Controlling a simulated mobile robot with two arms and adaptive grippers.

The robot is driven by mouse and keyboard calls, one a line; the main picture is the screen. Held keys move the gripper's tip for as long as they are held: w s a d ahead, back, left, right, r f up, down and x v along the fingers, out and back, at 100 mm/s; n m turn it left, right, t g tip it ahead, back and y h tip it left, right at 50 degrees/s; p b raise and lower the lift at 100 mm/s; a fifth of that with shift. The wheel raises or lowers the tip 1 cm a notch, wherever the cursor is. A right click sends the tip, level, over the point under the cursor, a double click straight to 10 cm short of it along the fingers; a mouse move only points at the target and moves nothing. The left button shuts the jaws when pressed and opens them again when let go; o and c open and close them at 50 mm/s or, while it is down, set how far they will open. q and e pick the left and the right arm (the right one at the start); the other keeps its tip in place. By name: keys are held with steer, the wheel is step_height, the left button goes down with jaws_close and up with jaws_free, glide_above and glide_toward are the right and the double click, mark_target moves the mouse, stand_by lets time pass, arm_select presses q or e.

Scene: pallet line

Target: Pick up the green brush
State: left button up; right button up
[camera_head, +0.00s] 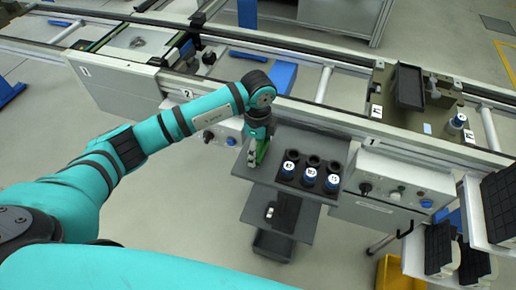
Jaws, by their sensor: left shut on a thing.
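The green brush (262,152) is a small green piece at the end of my left arm, over the left part of a grey shelf cart. My left gripper (256,148) points down and is shut on the green brush. The arm's wrist hides much of the gripper and brush. I cannot tell whether the brush touches the shelf. My right gripper does not show.
A black holder (308,167) with several blue-and-white labelled cylinders stands just right of the brush on the grey cart (268,175). A conveyor line (330,125) runs behind. A control box (395,195) is to the right. A yellow bin (400,272) is at lower right.

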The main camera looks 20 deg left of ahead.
arm_select(q)
steer(key=shift+r+b, duration=0.3)
steer(key=shift+r, duration=0.25)
step_height(320, 180, up, 2)
steer(key=shift+w+r+b, duration=0.1)
steer(key=shift+b, duration=0.4)
steer(key=s+d+r+b, duration=0.1)
steer(key=s+d, duration=0.1)
steer(key=s, duration=0.6)
steer(key=s+d+b, duration=0.1)
steer(key=s, duration=0.6)
steer(key=shift+s+d+r+b, duration=0.35)
steer(key=shift+s+r+b, duration=0.05)
